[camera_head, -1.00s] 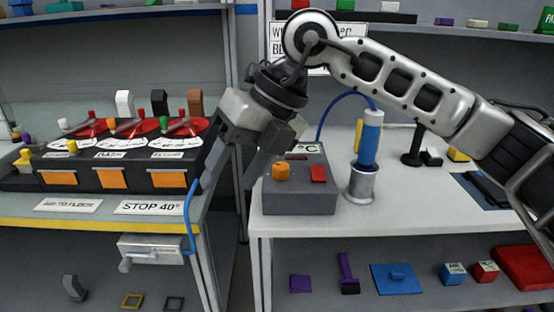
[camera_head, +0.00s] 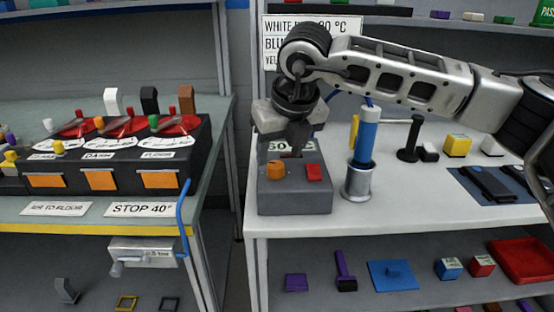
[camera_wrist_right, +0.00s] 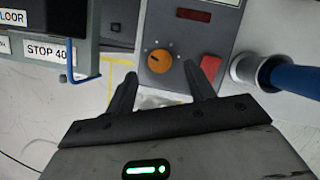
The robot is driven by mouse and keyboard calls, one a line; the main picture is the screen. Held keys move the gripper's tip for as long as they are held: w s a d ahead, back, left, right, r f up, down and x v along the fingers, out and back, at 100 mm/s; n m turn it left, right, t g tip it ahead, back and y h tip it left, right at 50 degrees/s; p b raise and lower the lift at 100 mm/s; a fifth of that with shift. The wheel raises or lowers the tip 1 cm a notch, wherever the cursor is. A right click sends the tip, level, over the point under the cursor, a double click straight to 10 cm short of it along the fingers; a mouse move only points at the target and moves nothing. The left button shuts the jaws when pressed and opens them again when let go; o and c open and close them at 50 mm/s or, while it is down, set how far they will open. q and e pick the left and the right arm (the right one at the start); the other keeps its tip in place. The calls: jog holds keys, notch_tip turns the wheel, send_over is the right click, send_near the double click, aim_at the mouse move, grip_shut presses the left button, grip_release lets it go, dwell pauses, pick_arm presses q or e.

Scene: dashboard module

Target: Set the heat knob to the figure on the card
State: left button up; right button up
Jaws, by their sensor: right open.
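The orange heat knob (camera_head: 277,169) sits on the front of a grey box (camera_head: 295,200) on the right bench, left of a red block-shaped button (camera_head: 314,172). In the right wrist view the knob (camera_wrist_right: 158,61) has a dark pointer mark. My right gripper (camera_head: 290,145) is above the box, pointing down, open and empty. In the wrist view its fingers stand apart just below the knob, not touching it as far as I can tell. The card (camera_head: 300,35) on the back wall reads WHITE, BLUE and YEL lines; my arm hides most figures. My left gripper is out of view.
A blue-handled tool stands in a metal cup (camera_head: 359,183) right of the box. A black stand (camera_head: 411,142) and yellow block (camera_head: 457,145) are farther right. The left bench holds a black panel (camera_head: 110,180) and a STOP 40° label (camera_head: 143,209). A gap separates the benches.

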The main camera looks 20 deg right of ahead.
aim_at(277, 165)
jog(key=shift+x, duration=2)
jog(key=c, duration=1)
